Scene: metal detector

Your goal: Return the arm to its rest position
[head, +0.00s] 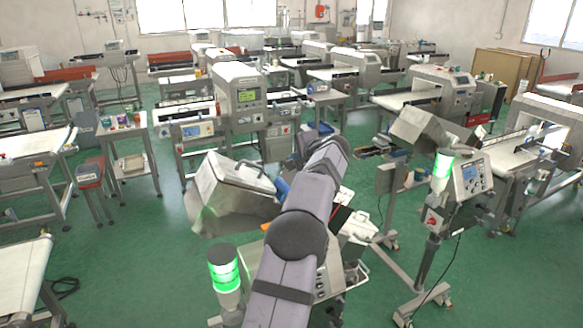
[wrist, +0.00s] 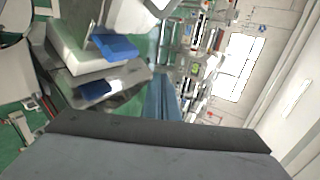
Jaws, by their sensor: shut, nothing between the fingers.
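My arm reaches up and away from the bottom middle of the head view, with its far end bent over near the machines in the centre. The end of the arm is largely hidden behind its own links there. In the wrist view my gripper (wrist: 163,92) shows as narrow blue-grey fingers, shut with nothing between them, above a broad grey housing that fills the bottom. The fingers are in the air and I see no contact with anything.
A tilted steel machine (head: 232,190) stands close to the left of my arm, with a green-lit signal lamp (head: 224,268) below it. A machine on a stand (head: 468,178) with another green lamp (head: 441,172) is at right. Green floor (head: 130,265) is open at left.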

